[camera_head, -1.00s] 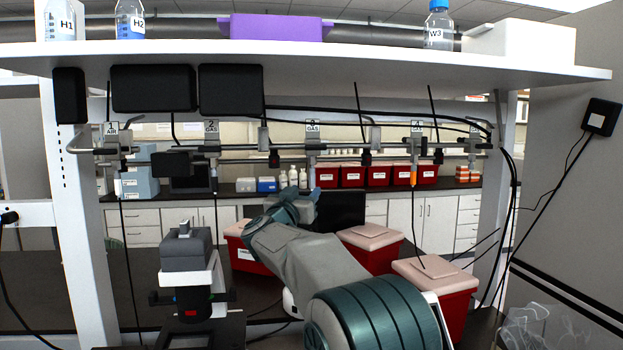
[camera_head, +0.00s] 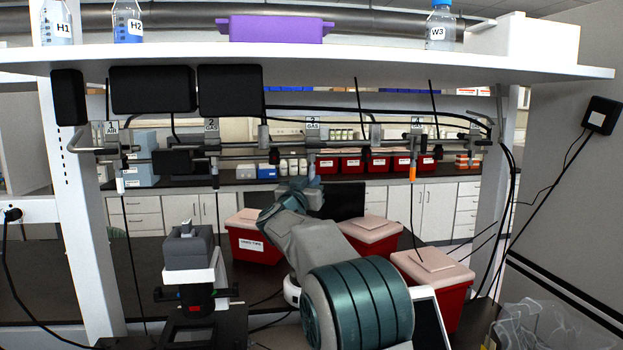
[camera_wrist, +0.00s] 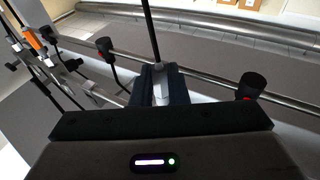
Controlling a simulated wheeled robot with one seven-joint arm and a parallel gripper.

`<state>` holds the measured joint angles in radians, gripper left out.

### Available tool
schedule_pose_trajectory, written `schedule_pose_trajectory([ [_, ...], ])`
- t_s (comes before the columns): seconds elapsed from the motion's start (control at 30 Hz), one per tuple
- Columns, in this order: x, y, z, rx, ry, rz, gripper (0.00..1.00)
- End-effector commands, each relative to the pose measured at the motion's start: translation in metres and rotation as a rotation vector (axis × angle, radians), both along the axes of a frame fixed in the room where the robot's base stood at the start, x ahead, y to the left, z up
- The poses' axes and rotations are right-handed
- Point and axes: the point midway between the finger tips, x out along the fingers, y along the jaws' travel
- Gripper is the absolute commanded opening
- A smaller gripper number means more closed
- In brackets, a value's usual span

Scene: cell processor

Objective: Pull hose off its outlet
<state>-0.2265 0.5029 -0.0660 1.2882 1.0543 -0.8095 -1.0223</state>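A rail of numbered outlets (camera_head: 400,143) runs under the shelf. Outlet 1 has a white hose end (camera_head: 120,185) and outlet 4 an orange one (camera_head: 412,170), each with a dark hose hanging down. My gripper (camera_head: 311,183) is at outlet 3 (camera_head: 313,140), just under a bluish-grey hose end. In the wrist view, the dark fingers of my gripper (camera_wrist: 158,90) lie on both sides of a pale grey piece, with a thin black hose (camera_wrist: 151,30) running from it. Whether the fingers press on it is not clear. The orange hose end also shows in the wrist view (camera_wrist: 35,40).
Black-and-red knobs (camera_wrist: 252,86) sit on either side of my gripper along the rail. The shelf (camera_head: 330,68) above carries bottles and a purple tray (camera_head: 275,28). Red bins (camera_head: 255,243) and a microscope-like device (camera_head: 190,255) stand on the bench below.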

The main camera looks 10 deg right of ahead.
Motion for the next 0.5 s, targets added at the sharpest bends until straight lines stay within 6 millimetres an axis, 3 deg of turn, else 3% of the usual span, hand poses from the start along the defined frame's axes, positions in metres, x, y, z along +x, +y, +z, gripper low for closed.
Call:
schedule_pose_trajectory([
  [0.5, -0.0002, 0.0003, -0.005, 0.0, 0.001, 0.0, 0.0],
])
